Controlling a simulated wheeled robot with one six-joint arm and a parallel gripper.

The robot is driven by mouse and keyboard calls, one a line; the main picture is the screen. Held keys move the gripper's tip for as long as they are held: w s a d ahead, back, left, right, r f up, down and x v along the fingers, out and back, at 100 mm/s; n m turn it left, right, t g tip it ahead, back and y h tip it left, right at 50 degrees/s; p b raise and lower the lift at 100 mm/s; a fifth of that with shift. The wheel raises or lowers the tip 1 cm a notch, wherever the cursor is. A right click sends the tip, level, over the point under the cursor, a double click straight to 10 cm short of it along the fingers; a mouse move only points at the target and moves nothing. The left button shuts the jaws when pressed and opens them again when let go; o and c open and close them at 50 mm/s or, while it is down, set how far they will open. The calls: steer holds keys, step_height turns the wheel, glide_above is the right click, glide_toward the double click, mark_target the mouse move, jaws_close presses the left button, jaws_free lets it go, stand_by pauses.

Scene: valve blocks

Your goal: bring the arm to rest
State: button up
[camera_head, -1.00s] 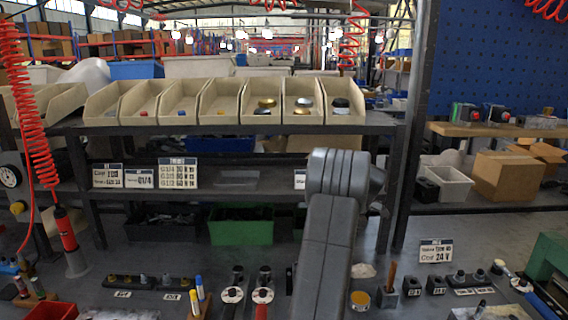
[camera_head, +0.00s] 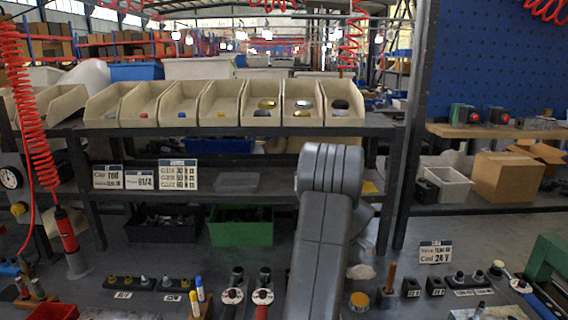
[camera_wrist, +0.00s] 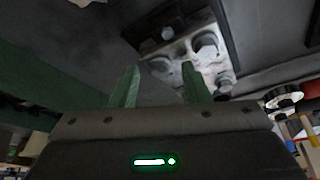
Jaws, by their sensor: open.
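My gripper (camera_wrist: 158,88) shows in the wrist view with its two green fingers apart and nothing between them. Beyond the fingertips is a pale metal valve block (camera_wrist: 190,55) with several round knobs or ports, set on a dark surface. The fingers look apart from it. In the head view my grey arm rises from the bottom, right of centre, and its upper joint stands in front of the lower shelf. My gripper is hidden in the head view.
Beige bins (camera_head: 219,103) line the shelf (camera_head: 240,131). Below stand a green bin (camera_head: 241,226) and a black bin (camera_head: 165,224). On the bench are a fitting rack (camera_head: 145,284), markers (camera_head: 200,289), a yellow-lidded tin (camera_head: 359,301) and a 24 V sign (camera_head: 435,252). A red coiled hose hangs at left.

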steer(key=m, duration=0.2)
steer(key=m+t+h, duration=0.1)
steer(key=m, duration=0.3)
steer(key=shift+s+a+t+h, duration=0.25)
steer(key=shift+t+h, duration=0.05)
steer(key=shift+a+m+t+h, duration=0.15)
steer(key=shift+m+h, duration=0.35)
steer(key=shift+m, duration=0.95)
steer(key=shift+a+m+t+h, duration=0.15)
steer(key=shift+m+h, duration=0.35)
steer(key=shift+m, duration=0.95)
